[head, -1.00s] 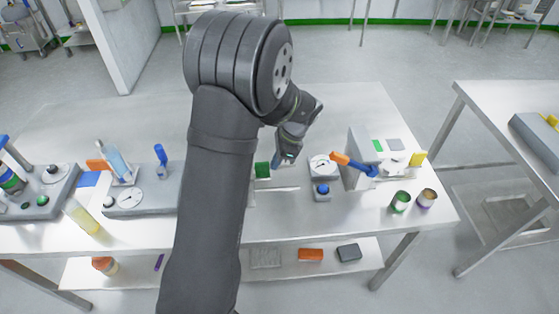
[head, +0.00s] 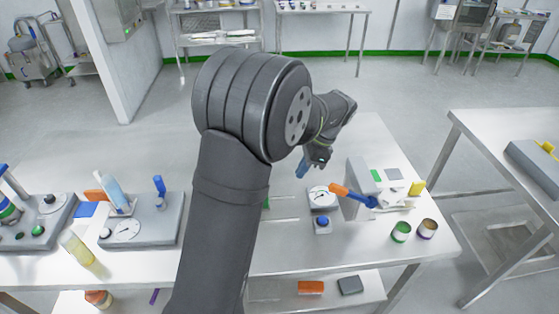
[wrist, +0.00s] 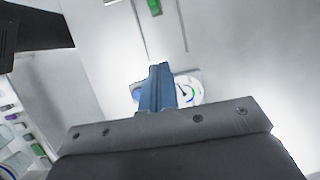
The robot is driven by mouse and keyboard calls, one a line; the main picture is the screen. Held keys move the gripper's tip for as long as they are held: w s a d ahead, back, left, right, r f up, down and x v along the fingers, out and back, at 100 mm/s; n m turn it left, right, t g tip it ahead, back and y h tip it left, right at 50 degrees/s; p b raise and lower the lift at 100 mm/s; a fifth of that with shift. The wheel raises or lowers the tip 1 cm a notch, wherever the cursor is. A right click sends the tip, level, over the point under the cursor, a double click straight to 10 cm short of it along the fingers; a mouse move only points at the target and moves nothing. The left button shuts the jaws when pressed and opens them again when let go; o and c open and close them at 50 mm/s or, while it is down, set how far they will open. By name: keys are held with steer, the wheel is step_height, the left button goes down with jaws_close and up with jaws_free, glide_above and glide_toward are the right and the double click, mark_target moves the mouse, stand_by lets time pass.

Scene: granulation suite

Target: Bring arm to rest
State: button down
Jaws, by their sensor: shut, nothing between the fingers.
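A white dial gauge (head: 319,194) lies below and just to the right of the fingers in the head view. The dial (wrist: 188,90) shows partly behind the fingertips in the wrist view. My arm hides part of the table's middle.
Right of the dial stand a grey box with an orange-and-blue handle (head: 345,191) and two open cans, one green (head: 401,231). A blue-topped button box (head: 322,223) sits in front of the dial. The table's far part is bare.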

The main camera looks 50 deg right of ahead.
stand_by(0.3)
steer(key=x, duration=1)
steer(key=shift+w+a, duration=0.1)
steer(key=shift+a, duration=0.05)
steer(key=shift+w+a+r, duration=0.1)
steer(key=shift+w+a, duration=1.05)
steer(key=shift+w, duration=0.05)
